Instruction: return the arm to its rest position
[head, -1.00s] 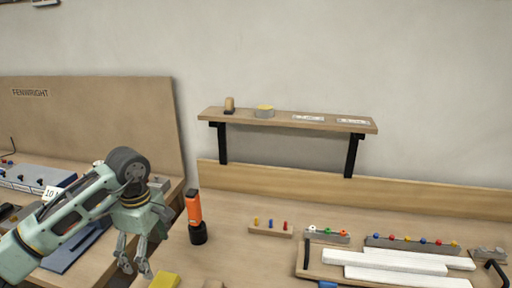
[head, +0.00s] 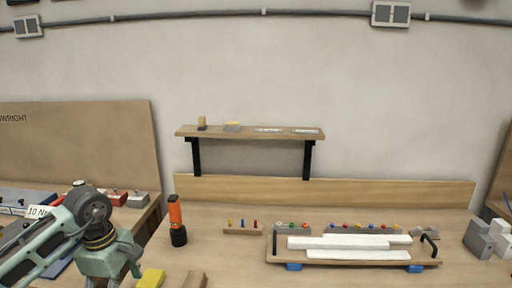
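My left arm comes in from the lower left, over the left edge of the bench. Its gripper (head: 122,280) points down at the bottom of the head view, and its fingertips are cut off by the frame edge. An orange and black tool (head: 175,215) stands upright on the bench just right of the arm, apart from it. A yellow block (head: 151,278) lies to the right of the gripper. My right gripper does not show.
A wooden tray (head: 352,260) with white bars stands on the bench. A peg block (head: 242,231) and colored-knob strips are behind it. Grey blocks (head: 487,240) sit at right. A wall shelf (head: 250,132) overhangs. A left bench (head: 140,215) holds boxes.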

